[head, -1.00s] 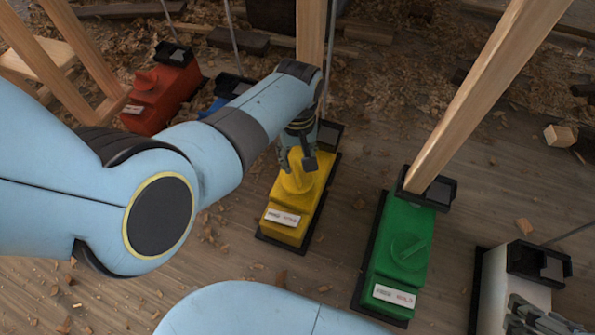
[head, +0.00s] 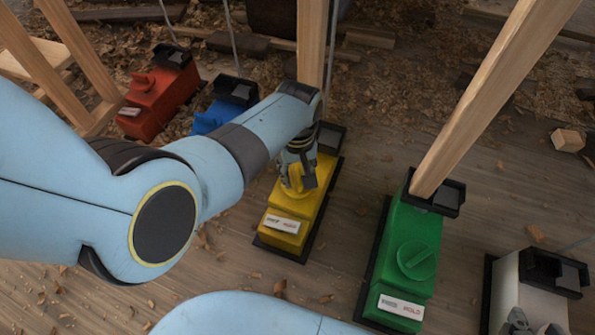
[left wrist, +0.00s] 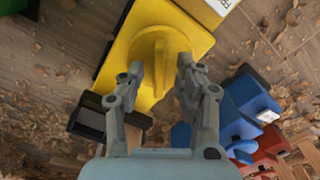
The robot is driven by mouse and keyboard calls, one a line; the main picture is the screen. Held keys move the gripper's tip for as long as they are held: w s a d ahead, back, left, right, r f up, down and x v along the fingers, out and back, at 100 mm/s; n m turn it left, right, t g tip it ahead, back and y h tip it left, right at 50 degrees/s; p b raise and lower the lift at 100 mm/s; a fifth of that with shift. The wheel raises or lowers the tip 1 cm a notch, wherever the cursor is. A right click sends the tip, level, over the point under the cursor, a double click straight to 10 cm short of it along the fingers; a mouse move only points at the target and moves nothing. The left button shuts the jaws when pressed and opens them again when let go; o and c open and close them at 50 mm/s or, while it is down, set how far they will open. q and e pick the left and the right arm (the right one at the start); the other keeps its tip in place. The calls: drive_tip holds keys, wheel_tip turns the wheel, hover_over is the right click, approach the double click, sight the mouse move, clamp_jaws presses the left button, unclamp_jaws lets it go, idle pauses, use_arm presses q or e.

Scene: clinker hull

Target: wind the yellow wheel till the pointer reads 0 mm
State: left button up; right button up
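The yellow box (head: 299,212) stands on the floor at the middle of the head view, with a yellow wheel (left wrist: 157,48) on top. The wheel has a raised ridge across it. My left gripper (head: 299,180) is over the wheel, hiding much of it in the head view. In the left wrist view its two fingers (left wrist: 160,72) are spread on either side of the ridge, with gaps visible. I cannot tell whether the fingertips touch the wheel. I cannot make out a pointer or millimetre scale. My right gripper (head: 525,322) is partly visible at the lower right; its opening is unclear.
A green box (head: 402,262) with its own wheel stands to the right, a white box (head: 507,285) beyond it. Blue (head: 211,119) and red (head: 157,98) boxes stand left. A wooden post (head: 495,95) slants up behind the green box. Shavings litter the floor.

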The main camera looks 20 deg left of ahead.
use_arm(q)
clamp_jaws()
drive_tip(key=shift+r+m+p, duration=0.1)
drive_tip(key=shift+m+p, duration=0.25)
drive_tip(key=shift+m, duration=0.05)
drive_tip(key=shift+m+p, duration=0.65)
drive_tip(key=shift+m, duration=0.45)
drive_tip(key=m+p, duration=0.1)
drive_tip(key=m, duration=0.2)
drive_tip(key=m+p, duration=0.1)
drive_tip(key=m, duration=0.4)
use_arm(e)
wheel_tip(320, 180, up, 5)
drive_tip(key=g, duration=0.5)
drive_tip(key=shift+d+r, duration=0.15)
use_arm(q)
drive_tip(key=shift+m, duration=0.3)
use_arm(e)
drive_tip(key=shift+s, duration=0.1)
